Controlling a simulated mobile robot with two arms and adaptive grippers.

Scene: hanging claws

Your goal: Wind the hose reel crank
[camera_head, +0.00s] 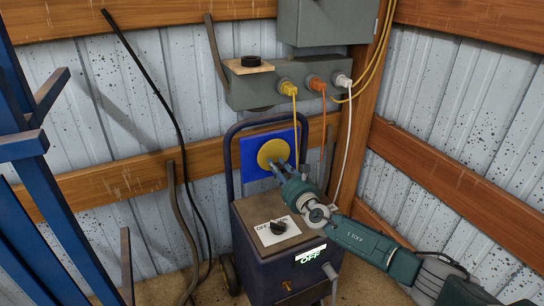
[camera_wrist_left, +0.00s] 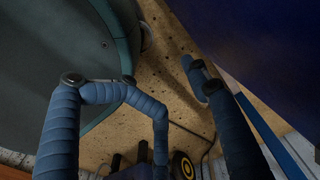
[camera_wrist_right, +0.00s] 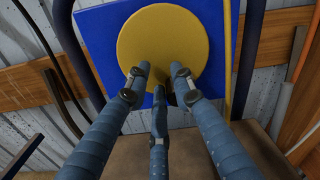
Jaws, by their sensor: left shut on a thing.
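I cannot make out a hose reel or crank in these views. A yellow disc (camera_head: 273,152) on a blue square board (camera_head: 254,156) faces me behind a dark cart. My right gripper (camera_head: 283,170) is at the disc's lower edge. In the right wrist view its fingers (camera_wrist_right: 160,82) are apart in front of the yellow disc (camera_wrist_right: 162,38) with nothing visibly held; contact with the disc is unclear. My left gripper (camera_wrist_left: 172,92) shows only in the left wrist view, its fingers bent inward above the floor. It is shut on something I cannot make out.
The cart (camera_head: 270,258) has a knob (camera_head: 278,227) and a lit OFF display (camera_head: 309,254). A grey socket box (camera_head: 300,88) with yellow, orange and white plugs hangs above. A blue frame (camera_head: 40,180) stands at the left. Black cables hang on the wall.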

